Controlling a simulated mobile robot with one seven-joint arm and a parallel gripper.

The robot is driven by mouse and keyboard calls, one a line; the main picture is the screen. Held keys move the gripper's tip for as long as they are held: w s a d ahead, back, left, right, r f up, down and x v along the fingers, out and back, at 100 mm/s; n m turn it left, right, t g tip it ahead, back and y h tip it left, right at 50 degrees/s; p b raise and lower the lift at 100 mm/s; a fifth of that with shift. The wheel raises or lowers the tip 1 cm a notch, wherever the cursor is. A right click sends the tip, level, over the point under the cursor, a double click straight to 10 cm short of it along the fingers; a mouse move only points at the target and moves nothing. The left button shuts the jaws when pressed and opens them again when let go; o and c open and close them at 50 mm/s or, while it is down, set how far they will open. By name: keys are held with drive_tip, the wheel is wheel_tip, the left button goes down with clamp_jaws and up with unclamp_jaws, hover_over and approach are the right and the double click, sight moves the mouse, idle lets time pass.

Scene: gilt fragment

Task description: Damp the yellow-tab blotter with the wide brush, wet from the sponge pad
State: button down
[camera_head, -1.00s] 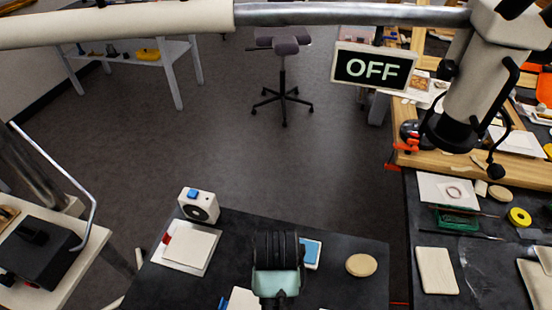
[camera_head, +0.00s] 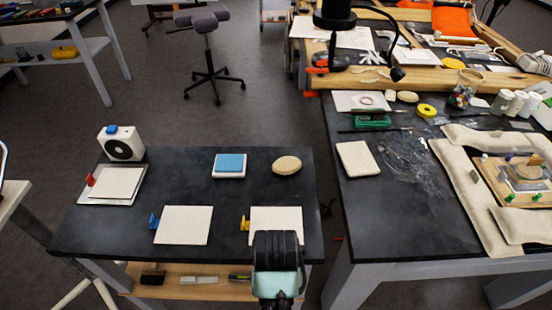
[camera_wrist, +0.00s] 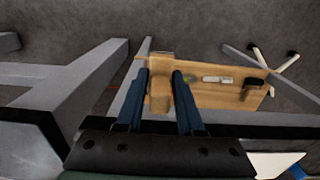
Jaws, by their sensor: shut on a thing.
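The yellow-tab blotter (camera_head: 280,218) is a white sheet at the front right of the dark table; my wrist covers its lower part. The blue sponge pad (camera_head: 229,163) sits in a white tray behind it. In the wrist view, my gripper (camera_wrist: 160,74) has its two blue fingers closed about a tan wooden piece (camera_wrist: 160,98), apparently the wide brush; its bristles cannot be made out. In the head view, my wrist (camera_head: 278,255) is over the table's front edge and hides the fingers and the held piece.
A blue-tab blotter (camera_head: 184,227) and a red-tab blotter (camera_head: 117,183) lie to the left. A white device (camera_head: 121,145) and an oval tan item (camera_head: 287,165) stand behind. A lower wooden shelf (camera_head: 217,291) holds several small tools. A second table (camera_head: 400,220) is at the right.

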wheel_tip(320, 180, down, 13)
drive_tip(key=b, duration=1)
drive_tip(key=shift+b, duration=0.35)
drive_tip(key=shift+r, duration=0.2)
